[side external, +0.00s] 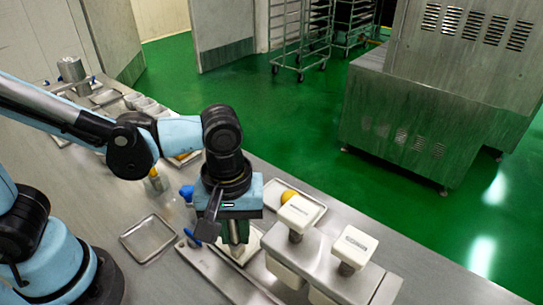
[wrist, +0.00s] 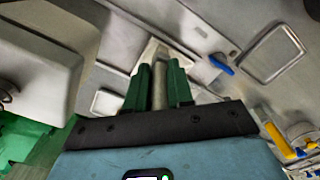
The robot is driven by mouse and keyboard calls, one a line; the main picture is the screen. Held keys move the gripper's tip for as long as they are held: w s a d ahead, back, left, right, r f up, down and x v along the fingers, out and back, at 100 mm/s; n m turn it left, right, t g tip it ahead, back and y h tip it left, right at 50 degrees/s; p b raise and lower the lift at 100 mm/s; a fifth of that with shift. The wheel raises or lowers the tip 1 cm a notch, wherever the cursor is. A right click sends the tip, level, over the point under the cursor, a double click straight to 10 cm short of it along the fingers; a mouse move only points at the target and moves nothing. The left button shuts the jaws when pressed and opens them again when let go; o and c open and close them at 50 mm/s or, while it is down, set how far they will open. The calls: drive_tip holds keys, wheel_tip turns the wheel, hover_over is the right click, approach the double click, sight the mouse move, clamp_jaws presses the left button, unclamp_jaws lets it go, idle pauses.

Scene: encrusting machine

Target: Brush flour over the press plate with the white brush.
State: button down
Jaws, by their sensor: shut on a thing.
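My gripper (side external: 236,232) points down over the steel bench, just left of the white-handled press blocks. In the wrist view its green fingers (wrist: 159,80) are shut on the pale, round handle of the white brush (wrist: 158,92). The brush (side external: 237,250) shows only in part below the fingers in the side view; its bristles are hard to make out. A pale flat plate (side external: 252,239), which looks like the press plate, lies under and beside the brush. I cannot tell whether the bristles touch it. No flour can be told apart.
Two white-topped press blocks (side external: 300,212) (side external: 354,246) stand close on the right. A tray with a yellow-orange item (side external: 290,195) lies behind. An empty metal tray (side external: 149,238) lies left, with a blue-handled tool (side external: 191,237) between. A yellow item (wrist: 277,140) lies right in the wrist view.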

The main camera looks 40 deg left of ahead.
drive_tip(key=shift+w, duration=2.5)
drive_tip(key=shift+s, duration=2.65)
drive_tip(key=shift+a, duration=1.55)
drive_tip(key=shift+w+a, duration=0.2)
drive_tip(key=shift+w, duration=2.35)
drive_tip(key=shift+s, duration=2.4)
drive_tip(key=shift+w+r, duration=0.1)
drive_tip(key=shift+w, duration=2.35)
wheel_tip(320, 180, up, 8)
